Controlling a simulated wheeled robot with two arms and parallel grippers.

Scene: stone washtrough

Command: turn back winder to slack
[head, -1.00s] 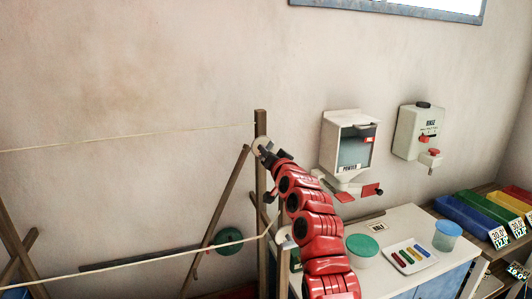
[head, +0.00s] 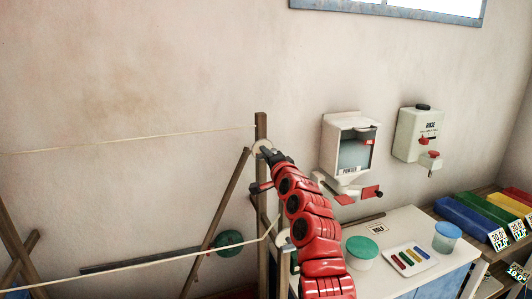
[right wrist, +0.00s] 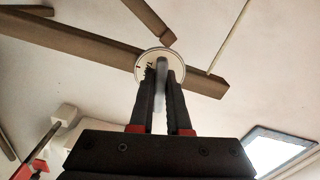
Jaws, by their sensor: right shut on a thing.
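The winder (head: 257,145) is a small pale disc near the top of a brown wooden post (head: 261,210). My right gripper (head: 266,153) reaches up to it and partly covers it in the head view. In the right wrist view the winder is a round white disc (right wrist: 142,62) against the wooden beam. The right gripper's black fingers (right wrist: 162,76) are shut on the winder's grey grip (right wrist: 160,92) in front of the disc. The upper line (head: 130,138) runs from the left to the post and looks nearly straight. My left gripper is not in view.
A lower line (head: 150,261) crosses to another pale round piece (head: 282,239), partly behind my arm. A powder dispenser (head: 351,140) and a rinse dispenser (head: 420,132) hang on the wall. A white counter (head: 405,225) holds a green-lidded jar (head: 361,251) and a tray (head: 410,257).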

